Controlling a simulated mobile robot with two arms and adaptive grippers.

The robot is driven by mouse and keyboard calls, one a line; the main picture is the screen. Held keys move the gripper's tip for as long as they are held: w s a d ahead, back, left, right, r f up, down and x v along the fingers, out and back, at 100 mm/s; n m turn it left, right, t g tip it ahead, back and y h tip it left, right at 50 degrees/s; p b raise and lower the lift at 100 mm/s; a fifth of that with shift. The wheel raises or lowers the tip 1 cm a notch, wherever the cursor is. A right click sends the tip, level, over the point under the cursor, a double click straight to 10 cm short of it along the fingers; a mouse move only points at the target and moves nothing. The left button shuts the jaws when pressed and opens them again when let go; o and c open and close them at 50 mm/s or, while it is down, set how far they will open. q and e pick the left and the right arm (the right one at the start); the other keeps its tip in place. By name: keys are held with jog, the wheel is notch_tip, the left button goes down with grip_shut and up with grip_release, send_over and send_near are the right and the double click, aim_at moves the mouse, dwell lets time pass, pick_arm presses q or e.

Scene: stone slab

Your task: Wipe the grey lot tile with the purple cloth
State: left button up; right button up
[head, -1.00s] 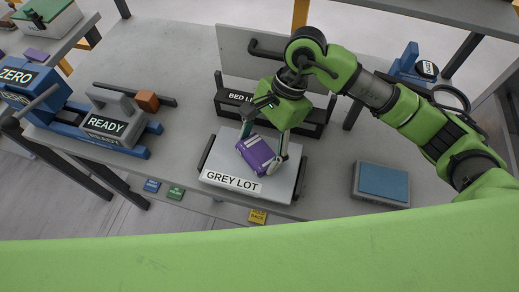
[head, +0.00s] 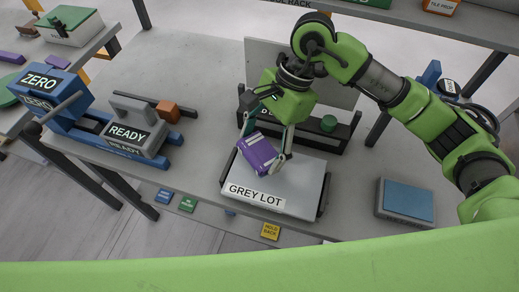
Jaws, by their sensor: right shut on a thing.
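The grey lot tile (head: 298,186) is a flat pale slab with a "GREY LOT" label along its front edge, lying between dark side rails. The purple cloth (head: 258,153) is a block-like purple piece with pale stripes. My right gripper (head: 266,146) is shut on the cloth, with its fingers at either side of it. The cloth is tilted over the left back part of the tile; I cannot tell whether it touches the surface. The gripper and cloth hide part of the tile's back left. My left gripper is not in view.
A dark labelled rack with a green cylinder (head: 328,123) stands behind the tile. A grey block with a blue top (head: 408,200) lies to the right. The "READY" fixture (head: 140,130) and an orange cube (head: 168,111) are at left. A yellow tag (head: 270,231) hangs at the front edge.

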notch_tip(320, 180, up, 3)
jog(key=shift+w+a+f+p, duration=0.15)
jog(key=shift+f+p, duration=0.05)
jog(key=shift+p, duration=0.2)
jog(key=shift+r, duration=0.65)
